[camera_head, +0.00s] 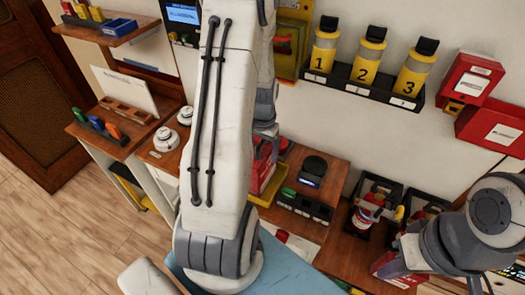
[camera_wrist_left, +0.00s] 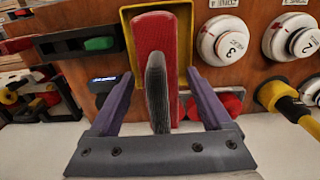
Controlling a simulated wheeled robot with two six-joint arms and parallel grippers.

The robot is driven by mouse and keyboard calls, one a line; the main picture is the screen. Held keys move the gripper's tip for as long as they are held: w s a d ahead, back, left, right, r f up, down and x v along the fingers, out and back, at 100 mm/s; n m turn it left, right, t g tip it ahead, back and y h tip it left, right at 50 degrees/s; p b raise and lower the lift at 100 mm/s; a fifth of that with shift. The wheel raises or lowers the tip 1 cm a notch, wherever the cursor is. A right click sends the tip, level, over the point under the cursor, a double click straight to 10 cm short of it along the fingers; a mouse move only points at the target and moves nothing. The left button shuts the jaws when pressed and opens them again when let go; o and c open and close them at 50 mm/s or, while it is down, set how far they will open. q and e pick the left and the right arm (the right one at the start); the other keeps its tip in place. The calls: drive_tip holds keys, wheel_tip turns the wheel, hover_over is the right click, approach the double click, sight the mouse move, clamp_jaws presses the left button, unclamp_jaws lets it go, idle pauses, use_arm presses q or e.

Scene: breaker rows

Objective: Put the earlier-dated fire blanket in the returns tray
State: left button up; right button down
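In the head view a red item (camera_head: 260,172) stands in a yellow tray (camera_head: 268,196), partly hidden by my left arm. In the left wrist view a red slab (camera_wrist_left: 152,38) and a dark grey slab (camera_wrist_left: 157,90) stand upright in front of the yellow tray (camera_wrist_left: 190,60). My left gripper (camera_wrist_left: 158,88) is open, with its purple fingers on either side of the slabs and gaps showing. Another red item with a white label (camera_head: 398,272) lies at lower right by my right arm. My right gripper is mostly hidden. No dates are legible.
Yellow cylinders (camera_head: 368,58) numbered 1 to 3 stand on a black wall shelf. Red boxes (camera_head: 470,80) hang at right. Black bins (camera_head: 375,195) and a dark device (camera_head: 312,170) crowd the counter. White numbered knobs (camera_wrist_left: 224,42) and a yellow-handled tool (camera_wrist_left: 285,103) sit close to my left gripper.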

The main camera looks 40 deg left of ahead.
use_arm(q)
drive_tip(key=shift+r, duration=0.1)
drive_tip(key=shift+r, duration=0.2)
wheel_tip(320, 180, up, 12)
drive_tip(key=shift+f+b, duration=0.15)
drive_tip(key=shift+b, duration=0.55)
drive_tip(key=s+d+r+m, duration=0.1)
drive_tip(key=s+d+m, duration=0.15)
drive_tip(key=d, duration=0.85)
drive_tip(key=s+d+r+m, duration=0.1)
drive_tip(key=d+r+m, duration=0.15)
drive_tip(key=d, duration=0.75)
drive_tip(key=s+d+f+m+h, duration=0.1)
drive_tip(key=s+d+m, duration=0.3)
drive_tip(key=s+d, duration=0.5)
drive_tip(key=s, duration=0.3)
drive_tip(key=shift+s+d+m, duration=0.35)
drive_tip(key=shift+s+m, duration=0.05)
